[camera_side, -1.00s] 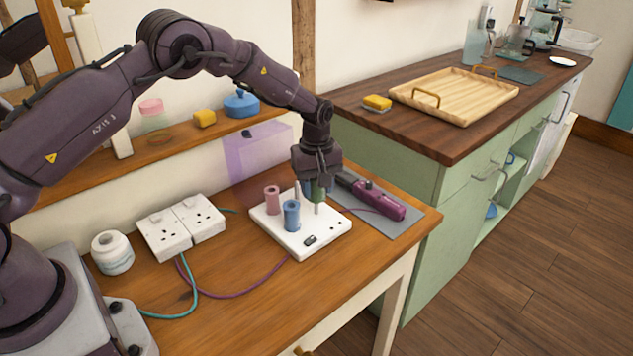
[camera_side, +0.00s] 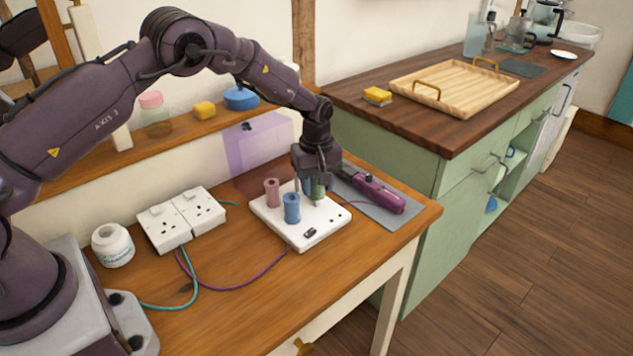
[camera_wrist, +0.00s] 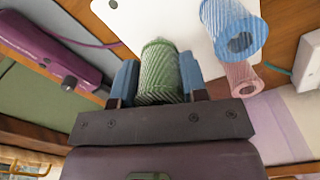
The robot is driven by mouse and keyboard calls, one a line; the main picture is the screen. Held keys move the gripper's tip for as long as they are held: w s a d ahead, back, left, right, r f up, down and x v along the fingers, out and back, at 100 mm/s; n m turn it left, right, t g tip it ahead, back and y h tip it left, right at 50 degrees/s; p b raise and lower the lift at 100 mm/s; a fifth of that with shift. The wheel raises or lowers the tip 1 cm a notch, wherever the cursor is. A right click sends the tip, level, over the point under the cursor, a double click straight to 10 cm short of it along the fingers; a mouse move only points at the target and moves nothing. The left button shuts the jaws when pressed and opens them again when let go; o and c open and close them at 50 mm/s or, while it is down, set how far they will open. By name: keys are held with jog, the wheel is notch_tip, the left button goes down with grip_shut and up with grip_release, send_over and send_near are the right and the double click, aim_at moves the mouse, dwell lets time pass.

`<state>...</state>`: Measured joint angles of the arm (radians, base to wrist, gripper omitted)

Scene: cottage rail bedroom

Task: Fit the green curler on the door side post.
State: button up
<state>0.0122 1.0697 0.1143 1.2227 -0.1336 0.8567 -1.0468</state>
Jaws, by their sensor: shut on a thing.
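My gripper (camera_side: 317,180) is shut on the green curler (camera_side: 319,191), held upright over the right part of the white base (camera_side: 304,235). The wrist view shows the green curler (camera_wrist: 160,68) between blue fingertips. A pale post tip (camera_side: 317,204) shows just under the curler; I cannot tell whether the curler is around it or just above it. Another thin post (camera_side: 297,187) stands bare behind, left of the gripper. A pink curler (camera_side: 272,192) and a blue curler (camera_side: 292,208) stand upright on the base; both show in the wrist view.
A purple styling iron (camera_side: 378,194) lies on a grey mat (camera_side: 402,222) right of the base. White sockets (camera_side: 182,220) and a white jar (camera_side: 112,246) stand to the left, with cables across the table (camera_side: 240,290). A shelf (camera_side: 180,130) runs behind.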

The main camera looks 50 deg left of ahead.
jog(key=shift+f, duration=1.35)
dwell(0.5)
jog(key=o, duration=1)
jog(key=shift+r, duration=0.1)
notch_tip(320, 180, up, 13)
